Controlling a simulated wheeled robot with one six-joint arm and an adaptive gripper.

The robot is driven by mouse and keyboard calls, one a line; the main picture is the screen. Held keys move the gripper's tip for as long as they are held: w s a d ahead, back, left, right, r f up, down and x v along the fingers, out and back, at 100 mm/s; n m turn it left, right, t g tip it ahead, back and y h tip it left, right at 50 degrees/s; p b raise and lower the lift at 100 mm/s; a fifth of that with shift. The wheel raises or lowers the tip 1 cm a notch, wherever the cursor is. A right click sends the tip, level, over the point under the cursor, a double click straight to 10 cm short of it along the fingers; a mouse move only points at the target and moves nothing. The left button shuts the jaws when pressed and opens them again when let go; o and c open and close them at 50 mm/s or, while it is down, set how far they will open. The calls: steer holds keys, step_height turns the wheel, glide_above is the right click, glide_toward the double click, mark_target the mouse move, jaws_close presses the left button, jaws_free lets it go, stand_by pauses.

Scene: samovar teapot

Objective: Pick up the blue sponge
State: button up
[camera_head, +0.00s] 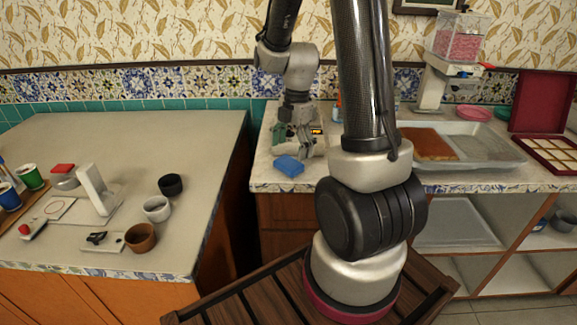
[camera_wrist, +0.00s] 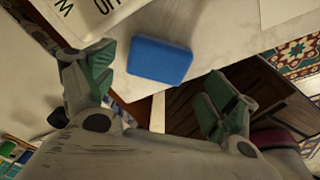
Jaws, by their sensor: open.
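The blue sponge (camera_head: 289,166) lies flat near the front edge of the back counter (camera_head: 262,172), left of my arm in the head view. In the wrist view the sponge (camera_wrist: 160,60) shows whole, between and beyond the fingertips. My gripper (camera_head: 296,138) is above the counter, just behind the sponge in the head view. Its green-padded fingers (camera_wrist: 160,85) are spread wide, with nothing between them. The gripper and the sponge look apart.
A white lettered object (camera_wrist: 85,15) lies close to the sponge. A metal tray (camera_head: 490,152) with a brown slab is right on the counter. The left counter (camera_head: 120,140) holds cups and a scale-like device. A dark gap separates the counters.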

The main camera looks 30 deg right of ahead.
mark_target(289, 161)
steer(key=f, duration=0.4)
steer(key=shift+a+f, duration=0.25)
steer(key=shift+a, duration=0.15)
steer(key=c, duration=0.7)
